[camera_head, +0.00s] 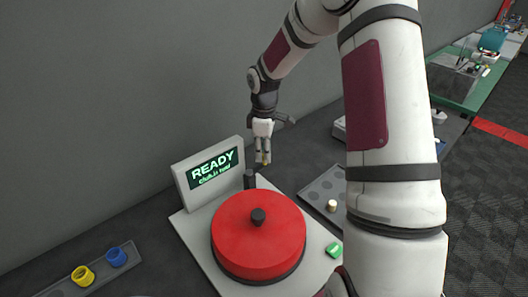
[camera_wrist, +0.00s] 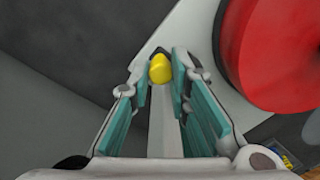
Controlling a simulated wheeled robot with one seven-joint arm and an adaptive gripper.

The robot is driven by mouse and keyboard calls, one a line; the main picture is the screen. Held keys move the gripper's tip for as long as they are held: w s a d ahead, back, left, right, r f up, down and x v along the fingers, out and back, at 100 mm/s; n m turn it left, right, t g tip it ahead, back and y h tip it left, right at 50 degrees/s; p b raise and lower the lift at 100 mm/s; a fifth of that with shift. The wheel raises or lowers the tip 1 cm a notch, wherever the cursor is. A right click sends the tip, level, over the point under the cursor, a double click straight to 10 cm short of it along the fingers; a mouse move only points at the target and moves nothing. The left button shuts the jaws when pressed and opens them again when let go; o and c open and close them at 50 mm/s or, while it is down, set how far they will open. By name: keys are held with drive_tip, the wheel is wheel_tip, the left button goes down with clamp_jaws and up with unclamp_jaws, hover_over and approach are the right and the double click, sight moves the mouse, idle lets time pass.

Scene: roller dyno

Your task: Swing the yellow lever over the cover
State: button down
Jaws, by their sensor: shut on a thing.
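In the wrist view the cover (camera_wrist: 275,50) fills the upper right. The yellow lever's rounded end (camera_wrist: 160,69) lies between my fingertips, beside the cover and apart from it. My gripper (camera_head: 263,157) points down behind the cover and is shut on the lever's end (camera_wrist: 160,78). Most of the lever is hidden.
A black post (camera_head: 249,179) stands at the cover's back edge. A display (camera_head: 210,168) behind reads READY. A grey tray (camera_head: 323,187) with round recesses and a pale cylinder (camera_head: 332,206) is at right. A yellow ring (camera_head: 82,275) and a blue ring (camera_head: 116,257) lie front left.

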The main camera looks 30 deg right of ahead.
drive_tip(key=shift+s+m, duration=0.2)
drive_tip(key=shift+m, duration=0.1)
drive_tip(key=s+a+m, duration=0.2)
drive_tip(key=m, duration=0.5)
drive_tip(key=s+a+m+p, duration=0.1)
drive_tip(key=s+a+m, duration=0.1)
drive_tip(key=m, duration=0.5)
drive_tip(key=s+a+m+p, duration=0.1)
drive_tip(key=s+a+m, duration=0.1)
drive_tip(key=m, duration=0.5)
drive_tip(key=shift+s+a+r, duration=0.1)
drive_tip(key=shift+s+a, duration=0.3)
drive_tip(key=shift+w+a+m, duration=0.15)
drive_tip(key=shift+a+m, duration=0.4)
drive_tip(key=shift+m, duration=0.75)
drive_tip(key=c, duration=1.5)
unclamp_jaws()
